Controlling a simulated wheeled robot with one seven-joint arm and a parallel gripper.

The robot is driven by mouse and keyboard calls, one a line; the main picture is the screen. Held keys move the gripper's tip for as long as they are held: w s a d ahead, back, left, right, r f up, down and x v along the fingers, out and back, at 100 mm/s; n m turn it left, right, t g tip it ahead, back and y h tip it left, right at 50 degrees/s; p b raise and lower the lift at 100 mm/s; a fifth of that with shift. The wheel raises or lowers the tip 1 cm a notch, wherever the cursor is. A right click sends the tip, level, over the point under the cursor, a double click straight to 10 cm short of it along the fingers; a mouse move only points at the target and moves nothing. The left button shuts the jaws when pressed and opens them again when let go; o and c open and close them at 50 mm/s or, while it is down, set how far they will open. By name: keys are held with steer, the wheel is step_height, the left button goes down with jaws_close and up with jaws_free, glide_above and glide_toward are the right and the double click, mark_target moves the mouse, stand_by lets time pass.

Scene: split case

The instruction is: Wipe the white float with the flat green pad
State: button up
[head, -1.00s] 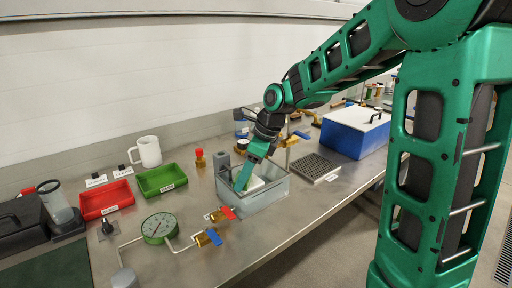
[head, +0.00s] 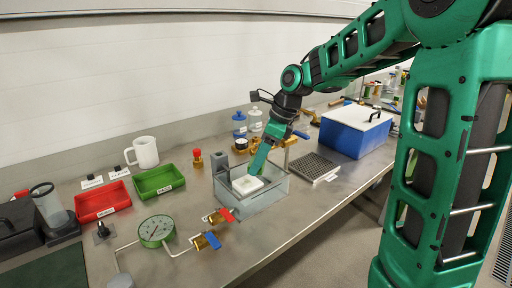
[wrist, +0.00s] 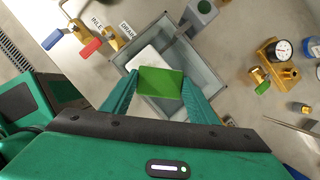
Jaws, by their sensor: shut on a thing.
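The white float (head: 247,185) is a pale block inside the open grey tank (head: 262,203) on the bench. In the wrist view the float (wrist: 148,57) shows just beyond the pad, partly covered by it. My gripper (head: 255,171) reaches down over the tank. In the wrist view its two fingers are shut on the flat green pad (wrist: 160,83), which spans between the fingertips. The pad overlaps the float's near edge in that view; I cannot tell whether they touch. In the head view the pad is hard to pick out against my green fingers.
Brass valves with a red handle (head: 226,214) and a blue handle (head: 213,240) stand in front of the tank. A green tray (head: 158,180) and red tray (head: 101,200) lie left. A perforated plate (head: 314,166) and blue case (head: 356,137) lie right.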

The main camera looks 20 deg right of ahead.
steer(key=shift+r, duration=2.15)
